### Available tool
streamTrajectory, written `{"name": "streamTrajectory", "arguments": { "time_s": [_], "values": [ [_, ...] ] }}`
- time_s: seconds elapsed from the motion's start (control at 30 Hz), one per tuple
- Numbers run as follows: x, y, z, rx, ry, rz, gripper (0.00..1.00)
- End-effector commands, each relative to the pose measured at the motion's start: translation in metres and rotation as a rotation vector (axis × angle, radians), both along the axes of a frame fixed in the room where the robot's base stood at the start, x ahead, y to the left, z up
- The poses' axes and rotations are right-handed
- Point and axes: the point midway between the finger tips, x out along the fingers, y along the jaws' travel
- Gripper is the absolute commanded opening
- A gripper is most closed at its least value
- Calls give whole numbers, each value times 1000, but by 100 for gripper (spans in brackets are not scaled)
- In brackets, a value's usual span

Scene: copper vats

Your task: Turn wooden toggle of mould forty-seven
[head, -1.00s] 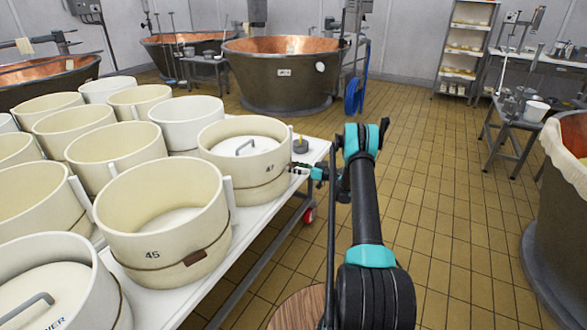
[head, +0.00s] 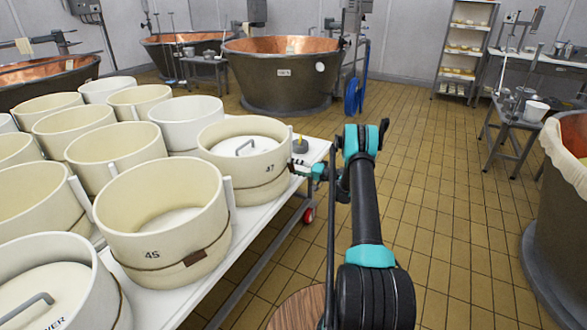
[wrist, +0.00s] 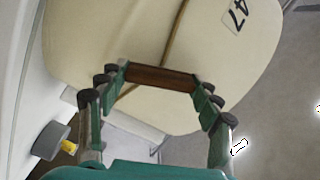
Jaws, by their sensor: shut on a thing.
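Mould forty-seven (head: 221,157) is a cream round mould with a lid and handle, standing at the right end of the white table. Its number shows in the wrist view, where the mould wall (wrist: 100,40) fills the upper part. A cord runs around it to a brown wooden toggle (wrist: 160,78). My gripper (head: 300,170) is beside the mould's right side. In the wrist view its fingers (wrist: 160,84) close on the toggle's two ends. The toggle lies across between the fingers, against the wall. In the head view the toggle is too small to make out clearly.
Several other moulds crowd the white table (head: 185,297), including mould 45 (head: 165,235) in front. A small grey object with a yellow part (head: 299,145) sits by the table's right edge. Copper vats (head: 285,75) stand behind.

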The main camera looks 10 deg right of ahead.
Motion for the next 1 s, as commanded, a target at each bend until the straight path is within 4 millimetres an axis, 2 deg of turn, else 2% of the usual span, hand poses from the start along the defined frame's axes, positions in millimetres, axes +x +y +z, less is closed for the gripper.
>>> {"name": "streamTrajectory", "arguments": {
  "time_s": [0.5, 1.0],
  "values": [
    [1, -2, -1, 172, 298, -3, 35],
    [1, -2, -2, 205, 357, -3, 35]
  ]
}}
